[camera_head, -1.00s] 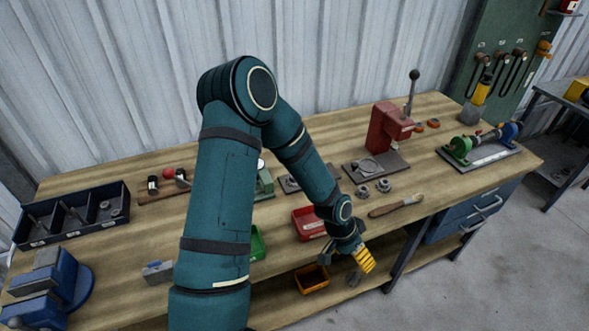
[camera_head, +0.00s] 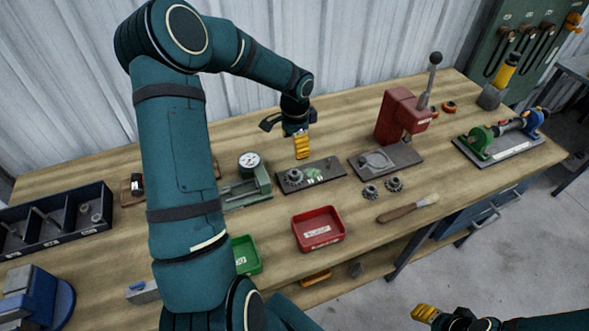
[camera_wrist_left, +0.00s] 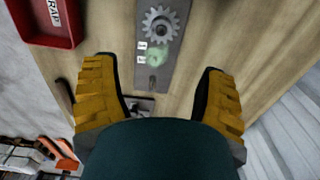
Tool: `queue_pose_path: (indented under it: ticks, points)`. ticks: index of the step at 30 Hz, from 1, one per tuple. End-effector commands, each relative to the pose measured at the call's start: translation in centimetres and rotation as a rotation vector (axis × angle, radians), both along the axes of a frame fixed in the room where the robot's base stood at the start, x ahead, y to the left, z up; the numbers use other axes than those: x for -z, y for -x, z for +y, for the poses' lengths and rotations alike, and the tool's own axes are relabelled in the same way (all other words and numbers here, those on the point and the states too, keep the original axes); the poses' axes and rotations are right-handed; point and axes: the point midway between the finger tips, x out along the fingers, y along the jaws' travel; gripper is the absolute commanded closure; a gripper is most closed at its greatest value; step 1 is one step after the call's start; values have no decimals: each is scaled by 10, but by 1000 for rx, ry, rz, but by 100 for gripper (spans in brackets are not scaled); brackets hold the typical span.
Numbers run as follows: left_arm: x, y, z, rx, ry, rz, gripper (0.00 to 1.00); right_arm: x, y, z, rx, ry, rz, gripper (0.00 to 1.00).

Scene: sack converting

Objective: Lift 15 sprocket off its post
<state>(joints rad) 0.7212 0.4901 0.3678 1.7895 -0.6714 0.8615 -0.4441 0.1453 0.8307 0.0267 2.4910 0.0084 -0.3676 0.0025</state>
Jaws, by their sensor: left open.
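A grey toothed sprocket (camera_head: 293,176) sits on a dark plate (camera_head: 328,164) in the middle of the bench. Beside it on the plate are a green round part (camera_head: 314,174) and small white labels, too small to read. The wrist view shows the sprocket (camera_wrist_left: 160,22) at the top, beyond my fingers, with the green part (camera_wrist_left: 157,56) nearer. My left gripper (camera_head: 302,147) is above and behind the plate, open and empty, its yellow fingers apart (camera_wrist_left: 155,90). My right gripper (camera_head: 425,313) shows at the bottom right; its jaw opening cannot be made out.
Two loose sprockets (camera_head: 394,184) lie before the red press (camera_head: 400,117). A dial gauge (camera_head: 249,161) stands left of the plate. A red tray (camera_head: 319,244) and a green tray (camera_head: 245,268) are near the front edge. A brush (camera_head: 408,208) lies to the right.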

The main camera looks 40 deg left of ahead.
Motion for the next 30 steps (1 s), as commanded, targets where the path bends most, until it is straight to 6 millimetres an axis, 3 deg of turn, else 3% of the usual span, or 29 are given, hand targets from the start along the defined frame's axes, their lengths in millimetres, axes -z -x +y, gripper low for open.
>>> queue_pose_path:
  ticks: [12,20,30]
  points:
    - [71,0,0,0,3,4,28,6,0,0,1,1,1,53]
    - [89,0,1,-2,2,2,28,6,0,0,1,2,1,53]
    - [132,-1,4,-1,3,1,28,7,0,0,0,2,0,53]
